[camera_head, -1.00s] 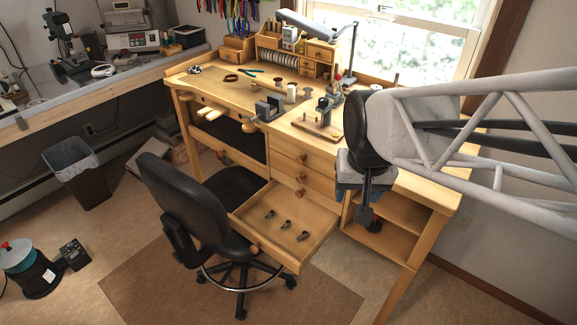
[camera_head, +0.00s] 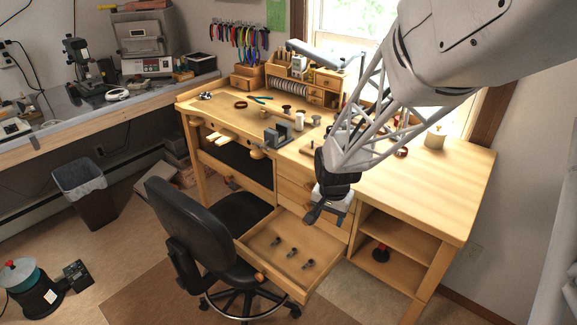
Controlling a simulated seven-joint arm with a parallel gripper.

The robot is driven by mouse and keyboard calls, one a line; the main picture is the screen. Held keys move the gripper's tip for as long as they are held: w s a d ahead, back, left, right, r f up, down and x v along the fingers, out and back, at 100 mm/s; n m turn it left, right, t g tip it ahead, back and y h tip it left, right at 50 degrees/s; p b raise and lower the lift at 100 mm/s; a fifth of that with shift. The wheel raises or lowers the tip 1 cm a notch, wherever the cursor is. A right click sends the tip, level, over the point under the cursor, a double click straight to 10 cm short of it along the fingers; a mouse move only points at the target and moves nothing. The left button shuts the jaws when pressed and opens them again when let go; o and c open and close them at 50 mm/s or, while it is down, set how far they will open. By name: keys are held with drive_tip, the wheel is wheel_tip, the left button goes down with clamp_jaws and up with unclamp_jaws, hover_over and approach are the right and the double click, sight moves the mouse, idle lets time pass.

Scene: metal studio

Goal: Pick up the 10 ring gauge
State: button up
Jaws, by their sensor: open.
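Three small dark metal pieces, which look like the ring gauges, lie in a diagonal row in the open wooden drawer (camera_head: 262,258). They are a left one (camera_head: 276,241), a middle one (camera_head: 292,252) and a right one (camera_head: 308,264). Their markings are too small to read, so I cannot tell which is the 10 ring gauge. My gripper (camera_head: 313,216) is open and empty. It points down over the back right part of the drawer, above and apart from the pieces. My wrist hides part of the drawer fronts behind it.
A black office chair (camera_head: 192,228) stands close against the drawer's left side. The workbench top (camera_head: 440,190) is above the drawer, with a small vise (camera_head: 276,136) at its front edge.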

drive_tip(key=w+a+f+m, duration=0.15)
drive_tip(key=w+f, duration=0.35)
drive_tip(key=f, duration=0.6)
drive_tip(key=m+g, duration=0.1)
drive_tip(key=m, duration=0.2)
approach(312, 263)
drive_tip(key=shift+s+a+r, duration=0.1)
drive_tip(key=shift+s+r, duration=0.1)
drive_tip(key=shift+f, duration=0.15)
drive_tip(key=shift+f, duration=1.15)
drive_tip(key=shift+f, duration=0.1)
drive_tip(key=shift+w+f, duration=0.15)
drive_tip(key=shift+f, duration=2.35)
drive_tip(key=c, duration=1.1)
